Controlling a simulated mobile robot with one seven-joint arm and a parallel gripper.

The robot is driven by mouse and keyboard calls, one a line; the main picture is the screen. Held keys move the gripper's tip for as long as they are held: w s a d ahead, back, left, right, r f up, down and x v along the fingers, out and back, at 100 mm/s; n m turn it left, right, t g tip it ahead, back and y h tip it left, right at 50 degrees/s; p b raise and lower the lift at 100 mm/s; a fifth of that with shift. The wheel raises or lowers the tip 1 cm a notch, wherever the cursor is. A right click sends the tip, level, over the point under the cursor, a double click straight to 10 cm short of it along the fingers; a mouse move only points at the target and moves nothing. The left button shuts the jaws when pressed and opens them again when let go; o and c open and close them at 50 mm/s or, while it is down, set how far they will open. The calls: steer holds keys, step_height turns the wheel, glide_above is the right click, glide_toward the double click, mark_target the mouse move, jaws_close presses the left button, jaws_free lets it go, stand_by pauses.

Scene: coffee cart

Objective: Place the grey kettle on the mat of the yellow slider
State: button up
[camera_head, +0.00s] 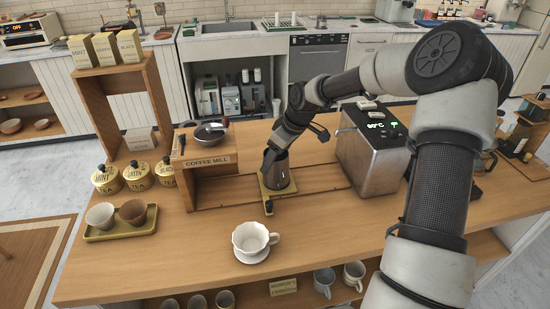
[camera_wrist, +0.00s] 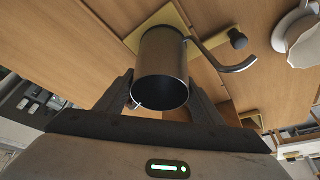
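The grey kettle (camera_head: 277,174) stands upright over the mat of the yellow slider (camera_head: 264,190), left of the steel machine. In the wrist view the kettle (camera_wrist: 160,62) shows its dark open top, with a thin curved spout to the right. The yellow slider (camera_wrist: 172,14) shows behind its base, and its dark knob (camera_wrist: 238,38) is at the right. My gripper (camera_head: 275,153) comes down on the kettle from above. In the wrist view my gripper (camera_wrist: 161,82) has one finger against each side of the kettle. Whether the base fully touches the mat is hidden.
The coffee mill box (camera_head: 207,160) with a pan on top is close on the left. The steel machine (camera_head: 372,155) is close on the right. Tea tins and a tray (camera_head: 120,232) with two cups are further left.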

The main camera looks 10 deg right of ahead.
steer(key=o, duration=0.4)
steer(key=shift+r, duration=0.1)
steer(key=v, duration=1.2)
steer(key=shift+p, duration=0.4)
